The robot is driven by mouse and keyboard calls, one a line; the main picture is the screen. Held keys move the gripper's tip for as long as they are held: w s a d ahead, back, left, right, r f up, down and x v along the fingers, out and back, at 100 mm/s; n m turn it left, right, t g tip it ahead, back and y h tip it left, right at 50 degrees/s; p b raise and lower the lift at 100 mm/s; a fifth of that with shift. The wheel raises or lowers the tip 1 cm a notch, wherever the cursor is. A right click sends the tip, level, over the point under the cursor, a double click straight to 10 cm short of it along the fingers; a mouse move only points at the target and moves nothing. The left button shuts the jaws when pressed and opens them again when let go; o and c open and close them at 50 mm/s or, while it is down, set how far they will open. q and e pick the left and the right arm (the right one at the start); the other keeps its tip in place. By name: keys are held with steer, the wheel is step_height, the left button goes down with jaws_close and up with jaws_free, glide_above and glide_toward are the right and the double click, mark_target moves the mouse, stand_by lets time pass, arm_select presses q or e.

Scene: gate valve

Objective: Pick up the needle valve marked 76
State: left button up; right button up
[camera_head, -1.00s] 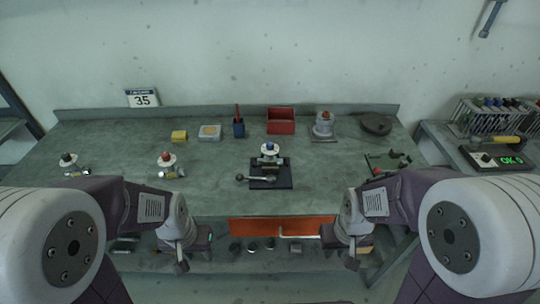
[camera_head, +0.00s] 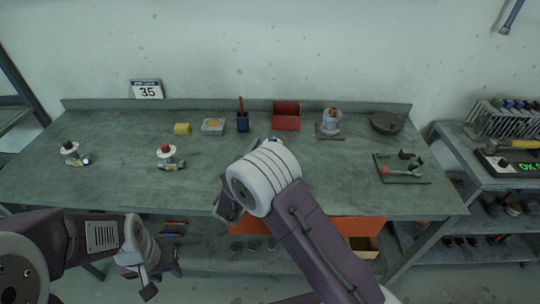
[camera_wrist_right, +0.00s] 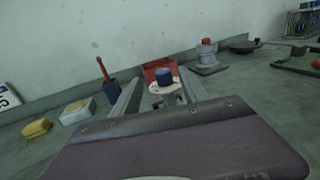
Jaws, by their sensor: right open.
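A valve with a blue knob and white disc (camera_wrist_right: 164,82) stands ahead of my right gripper (camera_wrist_right: 160,95), between its two open, empty fingers in the right wrist view. In the head view my right arm hides most of this valve (camera_head: 274,142). Two similar valves stand at the left of the bench: one with a dark knob (camera_head: 70,150) and one with a red knob (camera_head: 166,154). No number 76 can be read on any valve. My left gripper (camera_head: 148,290) hangs low in front of the bench, away from the valves; its jaw state is unclear.
Along the back of the bench (camera_head: 110,185) stand a sign reading 35 (camera_head: 146,89), a yellow block (camera_head: 182,129), a blue cup (camera_head: 243,122), a red bin (camera_head: 286,118) and a grey fitting (camera_head: 331,122). A dark green tray (camera_head: 410,178) lies right. The front left bench is clear.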

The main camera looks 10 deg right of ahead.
mark_target(274, 136)
steer(key=shift+x, duration=1.25)
steer(key=p+x, duration=0.1)
steer(key=x, duration=0.4)
steer(key=shift+w+d+f, duration=0.15)
steer(key=shift+w+d, duration=0.05)
steer(key=shift+d, duration=0.25)
steer(key=shift+s, duration=0.1)
jaws_close()
